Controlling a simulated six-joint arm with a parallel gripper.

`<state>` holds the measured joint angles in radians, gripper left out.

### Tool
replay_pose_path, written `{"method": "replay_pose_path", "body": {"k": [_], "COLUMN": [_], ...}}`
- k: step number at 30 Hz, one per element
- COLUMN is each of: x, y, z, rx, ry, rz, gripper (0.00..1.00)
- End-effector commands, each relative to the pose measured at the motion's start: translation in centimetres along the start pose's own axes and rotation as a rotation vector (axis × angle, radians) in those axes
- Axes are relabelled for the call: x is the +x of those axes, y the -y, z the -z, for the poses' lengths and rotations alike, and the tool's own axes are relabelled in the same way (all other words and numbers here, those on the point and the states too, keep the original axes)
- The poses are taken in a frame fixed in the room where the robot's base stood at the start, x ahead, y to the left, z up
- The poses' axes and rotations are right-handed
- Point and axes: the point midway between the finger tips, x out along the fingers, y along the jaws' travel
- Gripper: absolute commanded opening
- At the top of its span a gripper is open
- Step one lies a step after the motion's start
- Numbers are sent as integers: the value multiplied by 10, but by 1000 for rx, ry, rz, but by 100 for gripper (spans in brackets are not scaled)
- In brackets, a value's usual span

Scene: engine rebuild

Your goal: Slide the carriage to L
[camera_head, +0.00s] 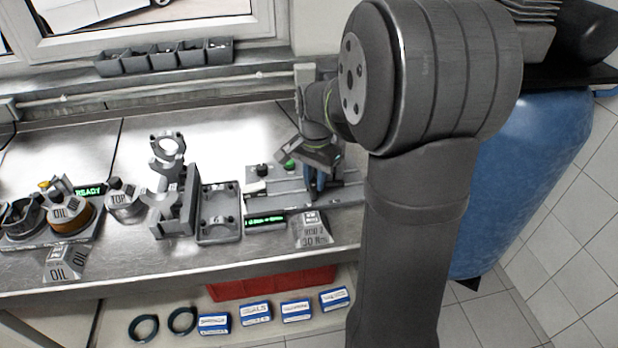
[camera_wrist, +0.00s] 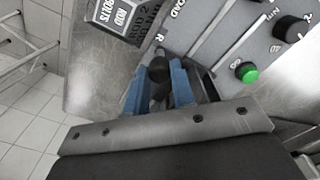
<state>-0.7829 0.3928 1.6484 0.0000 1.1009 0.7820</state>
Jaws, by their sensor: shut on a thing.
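My gripper (camera_head: 313,184) reaches down over the slide machine (camera_head: 262,205) at the right of the bench. In the wrist view its two blue fingers (camera_wrist: 160,80) are shut around a dark round knob (camera_wrist: 159,67), which looks like the carriage's handle. The knob is beside the letter R printed on the machine's top plate (camera_wrist: 225,28). The word LOAD is printed further along the plate. The L mark does not show clearly in either view. My fingers and wrist hide most of the carriage.
A green button (camera_wrist: 246,72) and a black knob (camera_wrist: 291,29) stand on the machine's plate. A rod bolts block (camera_head: 312,230) stands at the bench's front edge. A grey tray (camera_head: 218,232), a fixture (camera_head: 178,205) and oil parts (camera_head: 70,215) are to the left.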

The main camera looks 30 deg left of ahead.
Motion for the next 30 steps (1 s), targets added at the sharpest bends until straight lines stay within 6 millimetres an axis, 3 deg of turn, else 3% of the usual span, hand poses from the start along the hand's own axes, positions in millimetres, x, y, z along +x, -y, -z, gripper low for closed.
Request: {"method": "replay_pose_path", "body": {"k": [12,25,26,28,30], "x": [-1,-1,-1,-1,-1], "y": [-36,-42,-42,-42,-42], "z": [37,43,43,43,42], "rx": [3,2,2,2,3], "ry": [-1,-5,-5,-5,-4], "rz": [1,-1,-2,-2,-1], "gripper": [0,0,27,40,45]}}
